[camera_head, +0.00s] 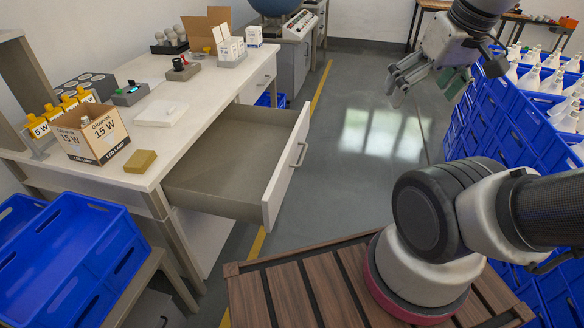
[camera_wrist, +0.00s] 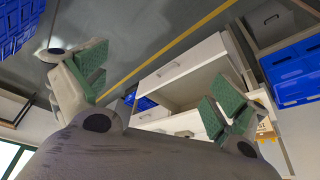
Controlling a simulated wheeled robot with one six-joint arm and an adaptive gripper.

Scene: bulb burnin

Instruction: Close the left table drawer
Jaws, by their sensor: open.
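The left table drawer (camera_head: 236,171) is pulled far out from the white worktable (camera_head: 158,92). Its inside looks empty, and its white front with a grey bar handle (camera_head: 299,153) faces the aisle. A second, shut drawer (camera_head: 260,80) is farther along the same table. My gripper (camera_head: 422,86) is raised at the upper right, open and empty, well apart from the drawer. In the wrist view my gripper (camera_wrist: 155,90) has its green-padded fingers spread wide, with white drawer fronts (camera_wrist: 182,65) beyond them.
Blue crates (camera_head: 70,262) stand at the lower left, near the drawer. Stacked blue crates with white bulbs (camera_head: 525,110) line the right side. An open carton (camera_head: 90,132) and a yellow block (camera_head: 140,161) sit on the table. The grey floor (camera_head: 365,150) between is clear.

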